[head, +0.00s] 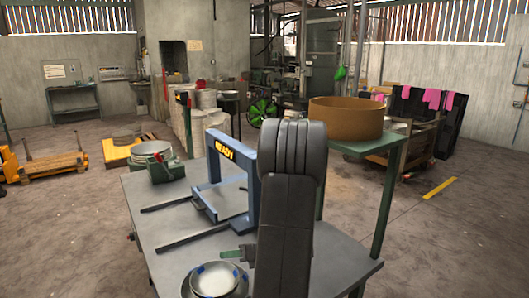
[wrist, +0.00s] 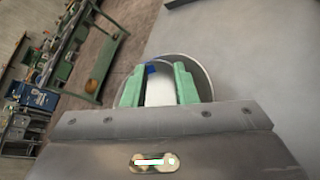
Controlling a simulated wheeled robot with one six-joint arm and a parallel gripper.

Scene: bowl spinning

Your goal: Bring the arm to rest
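My gripper (head: 238,254) shows only in part in the head view, at the left side of my dark arm, which hides the rest. In the wrist view my gripper (wrist: 159,82) has its two green fingers apart, with a clear gap between them. Through the gap I see the white bowl (wrist: 160,92) with a blue mark. In the head view the white bowl (head: 216,282) with blue marks sits in a larger grey dish at the front of the table, below and left of my gripper. I cannot tell how far the fingers are from the bowl.
A blue frame (head: 243,185) with a "READY" sign stands on the grey table (head: 170,235), with dark rails beside it. A green device with a round pan (head: 153,150) is at the table's back left. A brown round tub (head: 346,118) stands on a green stand at right.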

